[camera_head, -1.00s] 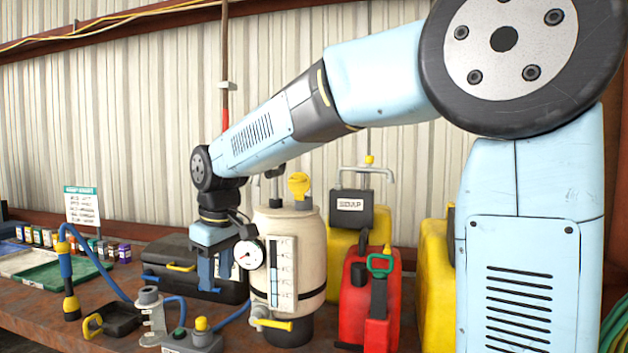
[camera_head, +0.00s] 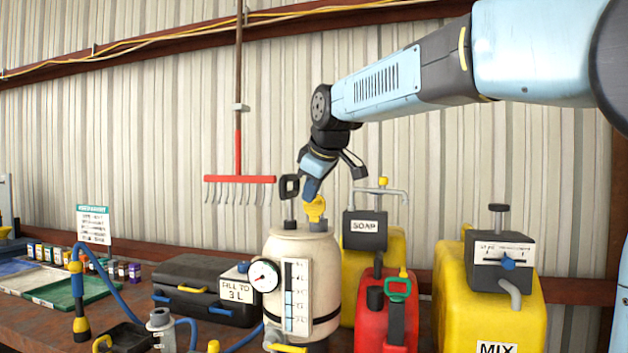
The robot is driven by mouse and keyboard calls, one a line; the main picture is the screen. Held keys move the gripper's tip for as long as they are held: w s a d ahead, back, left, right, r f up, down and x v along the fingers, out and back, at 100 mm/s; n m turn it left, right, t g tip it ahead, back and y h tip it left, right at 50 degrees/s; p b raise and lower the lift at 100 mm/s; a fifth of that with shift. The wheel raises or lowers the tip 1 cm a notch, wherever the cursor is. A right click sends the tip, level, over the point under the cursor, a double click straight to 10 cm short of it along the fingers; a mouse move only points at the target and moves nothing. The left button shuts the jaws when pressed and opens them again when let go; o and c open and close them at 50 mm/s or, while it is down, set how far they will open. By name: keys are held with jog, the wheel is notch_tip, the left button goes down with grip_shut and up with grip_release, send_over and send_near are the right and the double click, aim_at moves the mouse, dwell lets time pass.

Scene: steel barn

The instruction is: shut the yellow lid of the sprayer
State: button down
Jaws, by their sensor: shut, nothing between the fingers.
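The sprayer (camera_head: 331,261) is a cream tank on the bench, with a pressure gauge, a level scale and a black pump handle on top. Its yellow lid (camera_head: 315,209) stands tilted up above the grey filler neck at the tank's top right. My gripper (camera_head: 309,192) is shut and empty. It points down right at the lid's upper left edge. It looks close to the lid, but I cannot tell whether they touch. The far side of the lid and its hinge are hidden.
The black pump handle (camera_head: 289,188) rises just left of my gripper. A yellow soap container (camera_head: 386,250) stands behind right, with a red can (camera_head: 370,318) in front of it. A black case (camera_head: 190,275) lies left. A rake (camera_head: 238,178) hangs on the wall.

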aim_at(313, 206)
jog(key=w+f, duration=0.2)
jog(key=w, duration=0.4)
jog(key=shift+d+f, duration=0.15)
jog(key=shift+f, duration=0.05)
jog(key=shift+w, duration=0.1)
